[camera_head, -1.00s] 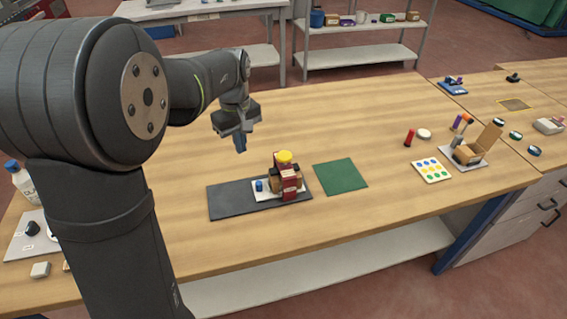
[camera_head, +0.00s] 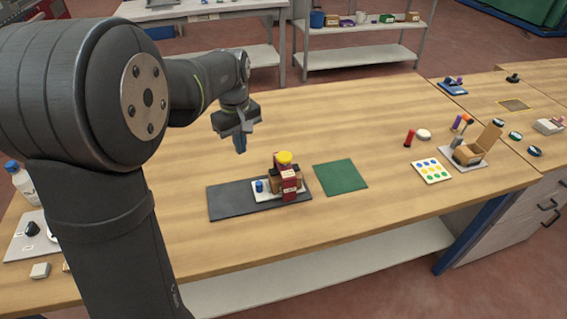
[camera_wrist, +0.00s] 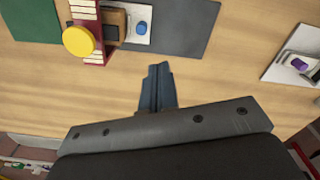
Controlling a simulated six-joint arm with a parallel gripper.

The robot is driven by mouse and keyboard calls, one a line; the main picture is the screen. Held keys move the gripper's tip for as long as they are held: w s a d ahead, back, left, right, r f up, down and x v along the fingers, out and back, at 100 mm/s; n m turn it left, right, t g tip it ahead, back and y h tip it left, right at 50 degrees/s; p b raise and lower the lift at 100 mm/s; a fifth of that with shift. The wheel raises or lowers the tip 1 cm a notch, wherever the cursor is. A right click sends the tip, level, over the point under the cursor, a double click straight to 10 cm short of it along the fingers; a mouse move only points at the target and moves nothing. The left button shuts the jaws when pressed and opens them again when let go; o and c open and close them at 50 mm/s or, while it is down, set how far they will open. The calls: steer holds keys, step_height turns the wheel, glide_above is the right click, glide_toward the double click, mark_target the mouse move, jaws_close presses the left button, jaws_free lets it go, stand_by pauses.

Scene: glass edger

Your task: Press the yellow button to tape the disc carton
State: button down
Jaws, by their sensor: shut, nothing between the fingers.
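The yellow button (camera_head: 285,157) is a round cap on top of a small red taping machine (camera_head: 290,182) on the table. In the wrist view the yellow button (camera_wrist: 78,41) is at the upper left, beside the red frame (camera_wrist: 99,58). A brown carton (camera_head: 274,179) sits partly hidden at the machine, on a white plate (camera_head: 262,194) with a blue knob (camera_head: 259,186). My gripper (camera_head: 240,146) is shut and empty, above the table behind and left of the machine. In the wrist view my gripper's fingers (camera_wrist: 158,76) are together, apart from the button.
A dark grey mat (camera_head: 230,202) lies under the machine, and a green mat (camera_head: 340,175) lies right of it. The table behind the machine is clear.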

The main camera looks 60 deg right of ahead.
step_height(320, 180, up, 6)
steer(key=m+t+h, duration=0.1)
steer(key=m+t, duration=0.5)
steer(key=t, duration=0.3)
glide_above(288, 158)
steer(key=shift+w, duration=0.1)
steer(key=shift+f, duration=4.4)
steer(key=shift+f, duration=0.15)
steer(key=shift+f, duration=0.3)
